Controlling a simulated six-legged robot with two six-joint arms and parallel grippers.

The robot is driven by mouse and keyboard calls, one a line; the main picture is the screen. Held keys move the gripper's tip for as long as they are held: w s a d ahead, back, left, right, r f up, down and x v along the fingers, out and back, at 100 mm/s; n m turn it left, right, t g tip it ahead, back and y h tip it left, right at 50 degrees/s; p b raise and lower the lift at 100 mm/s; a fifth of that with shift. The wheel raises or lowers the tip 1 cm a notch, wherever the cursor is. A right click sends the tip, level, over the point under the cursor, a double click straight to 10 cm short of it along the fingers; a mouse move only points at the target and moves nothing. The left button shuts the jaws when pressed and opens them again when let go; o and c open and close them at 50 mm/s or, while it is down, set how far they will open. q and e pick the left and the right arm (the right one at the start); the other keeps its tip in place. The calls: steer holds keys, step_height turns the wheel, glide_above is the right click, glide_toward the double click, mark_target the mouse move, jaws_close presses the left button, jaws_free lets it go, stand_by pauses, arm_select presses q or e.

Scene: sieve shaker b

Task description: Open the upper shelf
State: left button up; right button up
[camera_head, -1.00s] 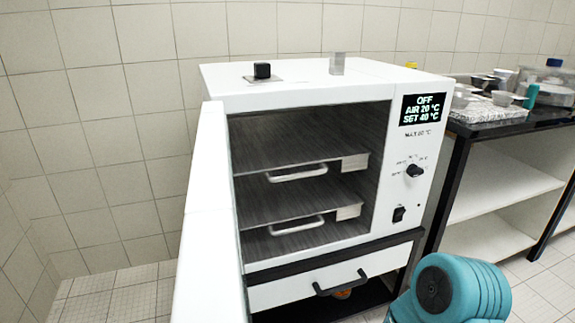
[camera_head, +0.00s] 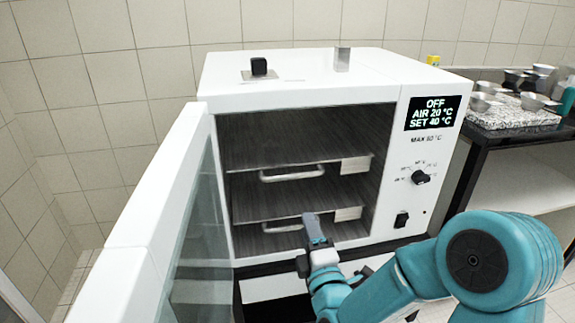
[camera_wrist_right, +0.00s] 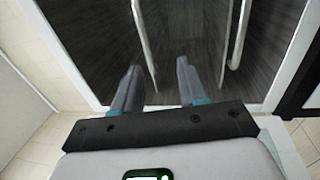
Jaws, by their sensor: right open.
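The white oven cabinet (camera_head: 310,93) stands with its glass door (camera_head: 195,225) open to the left. Inside, the upper shelf (camera_head: 300,140) is a dark plate with a silver handle (camera_head: 292,175) at its front. The lower shelf (camera_head: 290,204) has a similar handle (camera_head: 282,228), partly behind my right gripper (camera_head: 316,228). My right gripper is open and empty in front of the cabinet, below the upper handle in the head view. The right wrist view, turned sideways, shows the open fingers (camera_wrist_right: 158,85) apart from the upper handle (camera_wrist_right: 143,40) and the lower handle (camera_wrist_right: 240,35). My left gripper is out of view.
The open door bounds the space on the left. The control panel with display (camera_head: 435,112), knob (camera_head: 421,178) and switch (camera_head: 401,220) is on the right. A black-topped bench (camera_head: 515,130) with metal bowls stands at the far right.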

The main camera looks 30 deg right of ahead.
mark_target(296, 178)
steer(key=r+x, duration=0.1)
steer(key=x, duration=0.4)
steer(key=r+x, duration=0.1)
steer(key=x, duration=1)
steer(key=shift+d+r, duration=0.15)
steer(key=shift+r, duration=0.3)
jaws_close()
